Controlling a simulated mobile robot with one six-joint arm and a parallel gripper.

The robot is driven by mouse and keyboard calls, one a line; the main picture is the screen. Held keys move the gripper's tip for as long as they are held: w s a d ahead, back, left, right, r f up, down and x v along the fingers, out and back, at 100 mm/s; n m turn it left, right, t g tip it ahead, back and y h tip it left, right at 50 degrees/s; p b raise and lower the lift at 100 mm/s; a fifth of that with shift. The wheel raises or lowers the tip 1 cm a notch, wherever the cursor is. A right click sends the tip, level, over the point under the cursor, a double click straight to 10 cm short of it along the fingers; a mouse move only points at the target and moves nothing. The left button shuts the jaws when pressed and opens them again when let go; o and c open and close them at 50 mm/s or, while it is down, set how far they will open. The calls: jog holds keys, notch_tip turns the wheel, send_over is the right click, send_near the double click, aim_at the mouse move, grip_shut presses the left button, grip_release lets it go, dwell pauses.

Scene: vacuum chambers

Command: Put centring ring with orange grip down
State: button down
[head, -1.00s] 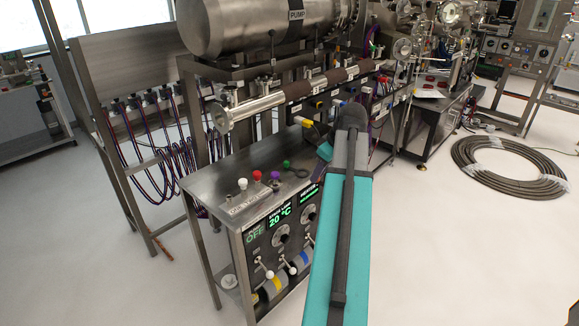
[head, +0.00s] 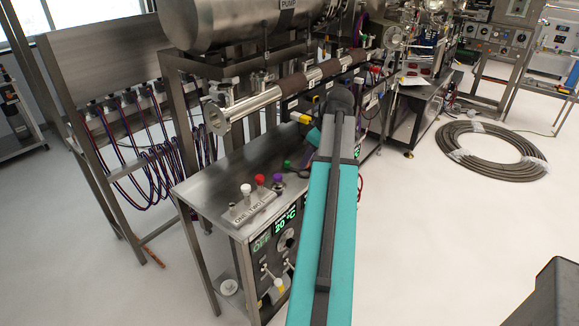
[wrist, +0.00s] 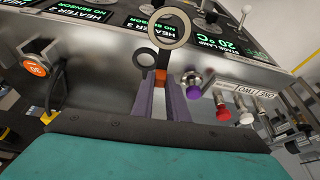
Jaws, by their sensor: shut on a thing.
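In the wrist view the centring ring (wrist: 149,30), a pale metal circle with an open middle, stands out beyond my fingertips. Its orange grip (wrist: 161,77) is between the tips of my gripper (wrist: 162,92), which is shut on it. The ring overlaps the black heater panel in the picture. A smaller dark ring shape (wrist: 137,62) shows just left of the grip over the metal top; I cannot tell if it is a shadow or a separate ring.
The steel bench top (head: 215,185) carries a white knob (head: 246,189), a red knob (head: 260,180) and a purple knob (head: 278,178). The purple knob stands close right of my fingers in the wrist view (wrist: 192,88). A steel pipe (head: 250,103) runs above the bench's back. An orange "30" tag (wrist: 37,68) is at left.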

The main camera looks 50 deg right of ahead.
jog(key=shift+w, duration=0.15)
jog(key=shift+w, duration=0.1)
jog(key=shift+w+d+f+p, duration=0.25)
jog(key=shift+w+d+p, duration=0.4)
jog(key=shift+w+d, duration=1.05)
jog(key=shift+w+d+f+p, duration=0.25)
jog(key=shift+w+d+p, duration=0.5)
jog(key=shift+d, duration=1.8)
jog(key=shift+w+d+f+p, duration=0.25)
jog(key=shift+w+d+p, duration=0.25)
jog(key=shift+w+d, duration=1.25)
jog(key=shift+s+d, duration=0.4)
jog(key=shift+w+d, duration=0.25)
jog(key=shift+d, duration=0.2)
jog(key=shift+a+f+p, duration=0.15)
jog(key=shift+f+p, duration=0.5)
jog(key=shift+f, duration=1.1)
jog(key=shift+f, duration=0.15)
jog(key=c, duration=1.7)
grip_release()
jog(key=shift+c, duration=0.2)
